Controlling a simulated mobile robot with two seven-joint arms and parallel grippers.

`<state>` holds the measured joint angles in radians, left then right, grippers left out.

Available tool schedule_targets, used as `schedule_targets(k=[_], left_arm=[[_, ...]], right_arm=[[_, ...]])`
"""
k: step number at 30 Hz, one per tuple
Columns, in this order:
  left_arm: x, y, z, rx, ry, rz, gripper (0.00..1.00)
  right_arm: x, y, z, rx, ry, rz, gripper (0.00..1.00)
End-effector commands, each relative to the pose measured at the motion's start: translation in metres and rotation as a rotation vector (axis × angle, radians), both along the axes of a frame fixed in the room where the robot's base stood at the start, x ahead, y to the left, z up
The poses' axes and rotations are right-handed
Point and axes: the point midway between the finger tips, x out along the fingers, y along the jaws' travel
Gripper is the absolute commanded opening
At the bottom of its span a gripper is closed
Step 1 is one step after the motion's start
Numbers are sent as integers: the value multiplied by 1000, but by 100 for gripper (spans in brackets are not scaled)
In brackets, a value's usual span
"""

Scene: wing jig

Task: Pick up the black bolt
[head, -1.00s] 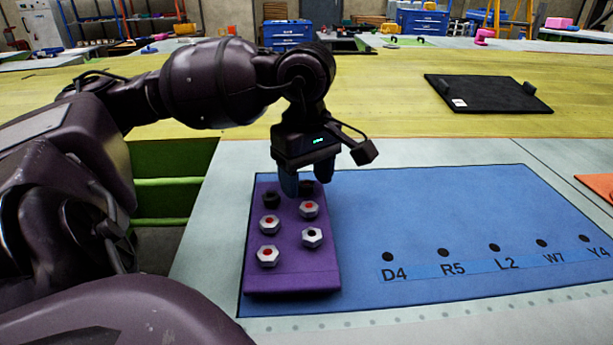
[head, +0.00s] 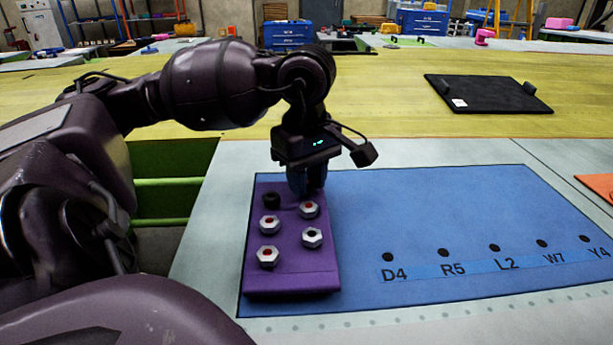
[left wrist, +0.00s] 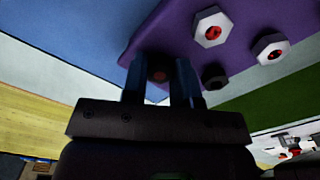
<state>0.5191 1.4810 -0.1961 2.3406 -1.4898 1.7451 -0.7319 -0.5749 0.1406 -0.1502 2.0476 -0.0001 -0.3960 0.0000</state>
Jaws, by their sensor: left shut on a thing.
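A purple block (head: 290,277) holds several bolts in two columns. My left gripper (head: 306,190) points down at the block's far right corner. Its fingers are shut on a black bolt, which they mostly hide in the head view. In the left wrist view this black bolt (left wrist: 158,75), with a dull red centre, sits between the fingertips (left wrist: 160,80). I cannot tell whether it is still seated in the block. A second black bolt (head: 271,200) stands at the far left corner and also shows in the left wrist view (left wrist: 214,76). My right gripper is not in view.
Silver hex bolts (head: 308,209) stand close in front of the gripper. The block rests on a blue mat (head: 430,215) with several labelled black holes, such as D4 (head: 388,257). A black tray (head: 488,93) lies farther back. The middle of the mat is clear.

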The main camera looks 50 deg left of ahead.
Motion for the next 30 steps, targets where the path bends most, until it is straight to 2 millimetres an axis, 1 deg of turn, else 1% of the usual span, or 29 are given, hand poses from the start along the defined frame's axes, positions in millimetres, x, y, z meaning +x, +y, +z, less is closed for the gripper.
schedule_targets(k=[5,8,15,21,25,30], left_arm=[[1,0,24,1,-7,1,4],[1,0,46,1,-9,1,4],[1,0,108,-1,-10,0,4],[0,0,151,-1,-8,-1,4],[0,0,172,-1,-7,0,4],[0,0,188,1,-4,0,4]], right_arm=[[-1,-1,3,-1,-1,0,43],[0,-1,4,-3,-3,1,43],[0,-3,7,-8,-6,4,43],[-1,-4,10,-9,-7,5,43],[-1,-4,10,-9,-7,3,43],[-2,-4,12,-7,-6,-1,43]])
